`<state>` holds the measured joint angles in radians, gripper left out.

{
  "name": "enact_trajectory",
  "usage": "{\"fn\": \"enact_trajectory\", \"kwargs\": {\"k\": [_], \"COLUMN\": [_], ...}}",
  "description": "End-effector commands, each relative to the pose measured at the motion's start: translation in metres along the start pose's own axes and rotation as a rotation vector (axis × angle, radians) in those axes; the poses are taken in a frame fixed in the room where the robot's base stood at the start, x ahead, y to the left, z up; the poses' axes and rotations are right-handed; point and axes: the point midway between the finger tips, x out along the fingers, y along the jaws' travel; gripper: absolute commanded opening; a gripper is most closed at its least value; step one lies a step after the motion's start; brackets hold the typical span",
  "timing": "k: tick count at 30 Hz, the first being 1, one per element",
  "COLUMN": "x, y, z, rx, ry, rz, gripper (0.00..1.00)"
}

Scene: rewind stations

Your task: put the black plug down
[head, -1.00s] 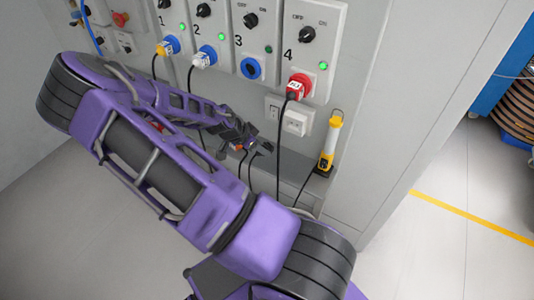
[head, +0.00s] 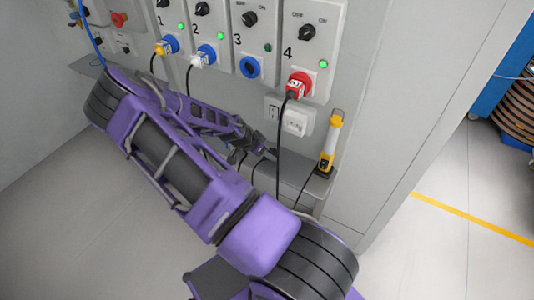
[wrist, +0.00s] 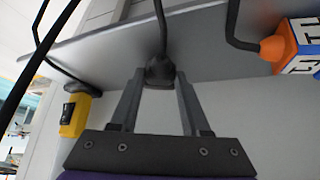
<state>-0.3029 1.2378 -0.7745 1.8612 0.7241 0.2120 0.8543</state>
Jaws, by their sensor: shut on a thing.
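The black plug (wrist: 160,72) is between the fingertips of my gripper (wrist: 158,85) in the wrist view. The fingers are shut on it, and its black cable runs up from it in the picture. In the head view my gripper (head: 268,156) is low at the grey shelf (head: 296,170), left of the yellow lamp. The plug itself is too small and covered to make out there. I cannot tell whether the plug touches the shelf, which also shows in the wrist view (wrist: 205,50).
The yellow lamp (head: 329,145) stands on the shelf's right end. An orange, blue and white plug (wrist: 290,45) is right of my gripper in the wrist view. A red plug's cable (head: 280,145) hangs near my gripper. Numbered socket panels (head: 312,30) are above.

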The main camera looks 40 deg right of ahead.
Motion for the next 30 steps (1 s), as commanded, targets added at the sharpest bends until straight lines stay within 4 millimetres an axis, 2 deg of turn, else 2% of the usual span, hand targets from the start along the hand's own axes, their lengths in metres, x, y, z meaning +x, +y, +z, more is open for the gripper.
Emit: {"fn": "enact_trajectory", "kwargs": {"k": [6,7,11,23,26,30], "x": [0.004,0.003,0.003,-0.003,-0.018,-0.049], "y": [0.000,0.000,0.000,0.000,-0.001,-0.001], "z": [0.003,0.002,0.002,-0.002,0.000,0.000], "rx": [0.000,0.000,0.000,0.000,-0.003,-0.003], "ry": [0.000,0.000,0.000,0.000,-0.001,-0.001], "rz": [0.001,0.001,0.001,0.001,-0.001,-0.003], "gripper": [0.00,0.52,0.75,0.76,0.76,0.76]}}
